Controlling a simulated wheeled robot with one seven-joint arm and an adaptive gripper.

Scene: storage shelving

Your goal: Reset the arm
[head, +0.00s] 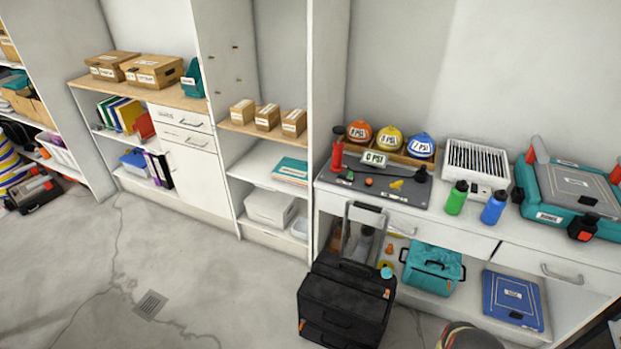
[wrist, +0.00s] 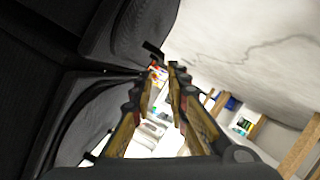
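My gripper (wrist: 165,70) shows in the wrist view. Its two long dark fingers with tan inner pads stand apart, with a gap all the way to the tips. Nothing is held between them. The wrist view is strongly tilted, with pale floor at upper right and shelving at lower right. A large dark surface fills its left side close to the fingers; I cannot tell what it is. My gripper and arm cannot be made out clearly in the head view.
A black wheeled case (head: 345,302) stands on the floor before the white workbench (head: 465,225). Shelves with cardboard boxes (head: 153,71) stand at left. The floor (head: 220,290) at left is clear.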

